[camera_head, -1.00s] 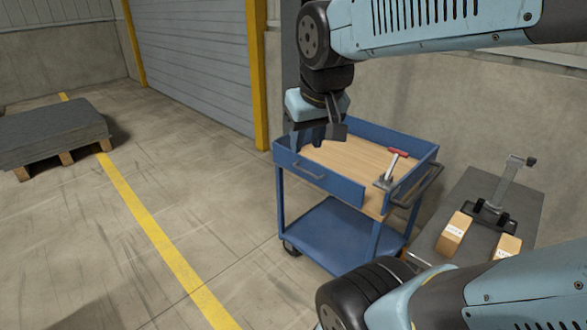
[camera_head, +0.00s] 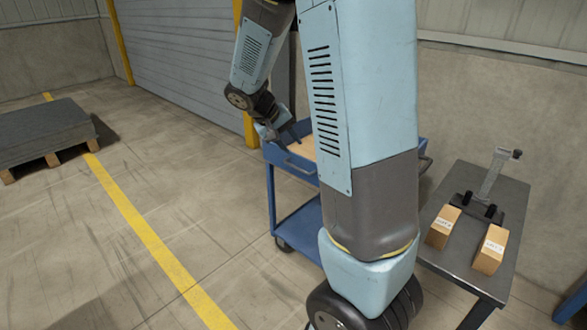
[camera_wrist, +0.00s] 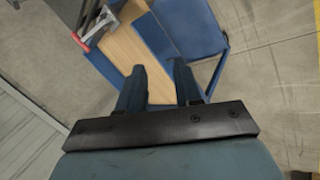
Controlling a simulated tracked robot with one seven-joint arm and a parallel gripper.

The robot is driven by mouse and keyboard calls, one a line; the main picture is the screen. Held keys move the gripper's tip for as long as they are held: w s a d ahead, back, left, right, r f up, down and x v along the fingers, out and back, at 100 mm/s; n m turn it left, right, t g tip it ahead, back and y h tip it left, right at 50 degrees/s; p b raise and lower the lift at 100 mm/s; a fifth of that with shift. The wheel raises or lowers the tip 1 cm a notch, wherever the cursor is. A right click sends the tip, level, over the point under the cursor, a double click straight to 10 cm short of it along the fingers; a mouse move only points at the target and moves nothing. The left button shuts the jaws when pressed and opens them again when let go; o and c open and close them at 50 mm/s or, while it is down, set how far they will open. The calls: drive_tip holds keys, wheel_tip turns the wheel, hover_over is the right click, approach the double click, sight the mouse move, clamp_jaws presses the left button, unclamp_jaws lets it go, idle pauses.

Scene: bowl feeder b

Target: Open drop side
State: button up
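The blue cart (camera_head: 272,200) has a wooden tray floor (camera_head: 304,148) inside low blue sides. Its front side panel (camera_head: 291,161) carries a grey handle, and my arm hides the cart's right part in the head view. My gripper (camera_head: 287,138) is over the cart's left end. In the wrist view my gripper (camera_wrist: 161,72) is open, its two dark fingers apart with nothing between them. The wooden floor (camera_wrist: 120,48) and a blue side (camera_wrist: 157,45) lie beyond the fingertips. A red-handled clamp (camera_wrist: 97,24) shows at upper left. I cannot tell whether a finger touches the cart.
A grey bench (camera_head: 455,245) with two labelled boxes (camera_head: 443,227) (camera_head: 491,250) and a metal fixture (camera_head: 493,178) stands right of the cart. A loaded pallet (camera_head: 42,135) is far left. The floor left of the cart is clear.

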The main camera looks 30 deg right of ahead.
drive_tip(key=w+d+f+n+h, duration=0.2)
drive_tip(key=w+f+h, duration=0.3)
drive_tip(key=w+f, duration=0.65)
drive_tip(key=n+t+h, duration=0.3)
drive_tip(key=n+t, duration=0.1)
drive_tip(key=t, duration=0.1)
approach(294, 167)
drive_tip(key=x, duration=1)
drive_tip(key=shift+w+d+f, duration=0.25)
drive_tip(key=shift+w, duration=0.1)
drive_tip(key=shift+c, duration=0.2)
clamp_jaws()
